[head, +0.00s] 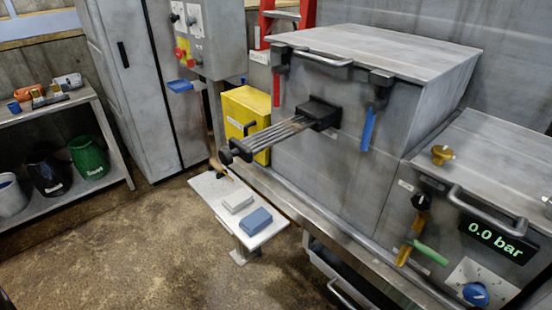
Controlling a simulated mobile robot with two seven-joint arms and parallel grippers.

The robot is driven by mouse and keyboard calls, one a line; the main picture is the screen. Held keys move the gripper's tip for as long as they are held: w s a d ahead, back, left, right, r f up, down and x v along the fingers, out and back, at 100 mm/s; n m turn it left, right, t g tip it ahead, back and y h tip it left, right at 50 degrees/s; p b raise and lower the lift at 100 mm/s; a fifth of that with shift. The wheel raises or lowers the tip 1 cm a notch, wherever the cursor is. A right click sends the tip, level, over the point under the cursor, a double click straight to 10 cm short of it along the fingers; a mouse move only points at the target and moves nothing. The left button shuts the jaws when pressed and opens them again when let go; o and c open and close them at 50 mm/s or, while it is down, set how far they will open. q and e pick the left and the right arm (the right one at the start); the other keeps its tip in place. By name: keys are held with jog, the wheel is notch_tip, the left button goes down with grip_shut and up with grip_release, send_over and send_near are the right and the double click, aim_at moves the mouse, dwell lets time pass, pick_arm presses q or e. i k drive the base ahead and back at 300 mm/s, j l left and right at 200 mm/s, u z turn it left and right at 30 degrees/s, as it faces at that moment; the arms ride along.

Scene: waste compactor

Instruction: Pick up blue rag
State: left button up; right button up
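A folded blue rag (257,221) lies on a small white side table (213,188) in the middle of the head view, near the table's front right corner. It looks like a flat, soft-edged block with nothing on top of it. A folded white or pale grey cloth (238,200) lies just behind it, to its left. Neither of my grippers shows in the head view, so I cannot see their state or their distance from the rag.
A brush-like thing with a wooden handle (218,167) is at the table's back. The large grey compactor (340,95) stands behind and right, with a rod assembly (275,135) jutting out above the table. A shelf (50,107) stands left. Open floor (150,240) lies left of the table.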

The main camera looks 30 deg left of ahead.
aim_at(253, 223)
jog(key=j+z, duration=0.1)
jog(key=j, duration=1.2)
